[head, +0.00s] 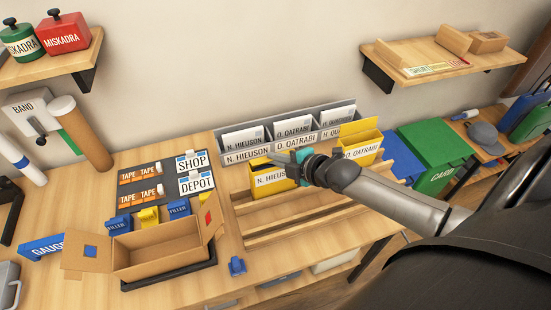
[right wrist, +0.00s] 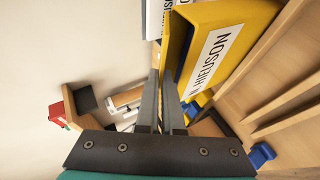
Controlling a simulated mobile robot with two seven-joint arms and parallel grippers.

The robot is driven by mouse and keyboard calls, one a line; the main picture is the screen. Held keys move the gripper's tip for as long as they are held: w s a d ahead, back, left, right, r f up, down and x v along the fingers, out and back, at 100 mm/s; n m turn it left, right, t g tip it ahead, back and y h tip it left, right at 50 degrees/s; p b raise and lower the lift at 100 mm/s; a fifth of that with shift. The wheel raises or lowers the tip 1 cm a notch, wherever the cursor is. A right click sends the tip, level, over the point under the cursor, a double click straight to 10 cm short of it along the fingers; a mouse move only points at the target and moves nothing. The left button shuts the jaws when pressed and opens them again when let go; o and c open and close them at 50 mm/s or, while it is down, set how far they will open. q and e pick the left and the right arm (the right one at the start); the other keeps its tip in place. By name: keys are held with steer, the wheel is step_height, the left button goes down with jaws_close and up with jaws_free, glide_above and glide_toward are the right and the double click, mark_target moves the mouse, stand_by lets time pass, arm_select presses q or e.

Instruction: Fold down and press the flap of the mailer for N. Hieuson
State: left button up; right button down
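The yellow mailer for N. Hieuson (head: 268,180) stands in the wooden rack, its name label facing front. It also shows in the right wrist view (right wrist: 240,25). Its flap (right wrist: 177,45) is still apart from the front panel, with a dark gap between them. My right gripper (head: 291,157) is over the mailer's top at its right part. In the right wrist view its fingers (right wrist: 160,72) are close together, with tips at the flap's edge; I cannot tell whether they touch. No object shows held between them. My left gripper is not in view.
A second yellow mailer, for O. Qatrabi (head: 364,153), stands to the right with its flap up. A grey sorter (head: 287,143) with white envelopes stands behind. An open cardboard box (head: 155,255) is at front left. The rack's front slots (head: 300,222) are empty.

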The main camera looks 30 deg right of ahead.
stand_by(0.3)
steer(key=c, duration=1)
jaws_free()
steer(key=shift+s+f, duration=0.1)
steer(key=shift+c, duration=0.2)
